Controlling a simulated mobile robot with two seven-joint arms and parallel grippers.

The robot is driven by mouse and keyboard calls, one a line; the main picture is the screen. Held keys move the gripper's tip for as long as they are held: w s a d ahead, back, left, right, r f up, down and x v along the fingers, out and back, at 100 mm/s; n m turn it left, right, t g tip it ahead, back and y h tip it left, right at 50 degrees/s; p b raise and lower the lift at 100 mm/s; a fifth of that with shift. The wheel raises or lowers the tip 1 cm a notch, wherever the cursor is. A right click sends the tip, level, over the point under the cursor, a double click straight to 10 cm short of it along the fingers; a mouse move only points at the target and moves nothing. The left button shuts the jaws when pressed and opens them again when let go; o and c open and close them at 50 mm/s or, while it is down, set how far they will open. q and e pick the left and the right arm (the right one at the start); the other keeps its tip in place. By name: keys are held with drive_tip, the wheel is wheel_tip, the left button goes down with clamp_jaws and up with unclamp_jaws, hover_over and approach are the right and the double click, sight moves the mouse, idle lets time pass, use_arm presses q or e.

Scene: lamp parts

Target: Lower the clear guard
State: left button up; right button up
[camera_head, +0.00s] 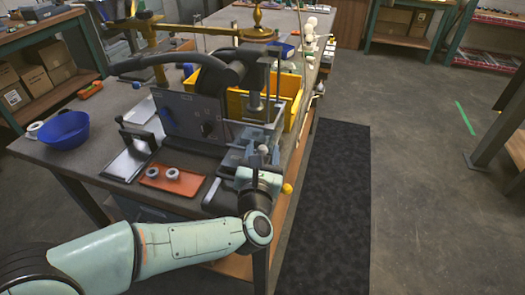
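A dark bench machine (215,75) with a curved black arm stands on the workbench, with a grey flat panel (185,115) on its left side. A pale, see-through panel that looks like the clear guard (268,132) is at the machine's front right; its edges are hard to make out. My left gripper (261,152) is at the lower front of the machine, close to this panel. I cannot tell whether it touches the panel or whether its fingers are open. My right gripper is not in view.
An orange tray (172,181) with white rings lies in front of the machine. A blue bowl (64,131) is at the left, a yellow bin (238,104) behind the machine. A brass lamp part (257,25) stands farther back. A dark mat (325,200) covers clear floor at right.

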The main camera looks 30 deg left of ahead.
use_arm(q)
drive_tip(key=shift+s+r, duration=0.1)
drive_tip(key=v, duration=1.3)
drive_tip(key=shift+p, duration=0.4)
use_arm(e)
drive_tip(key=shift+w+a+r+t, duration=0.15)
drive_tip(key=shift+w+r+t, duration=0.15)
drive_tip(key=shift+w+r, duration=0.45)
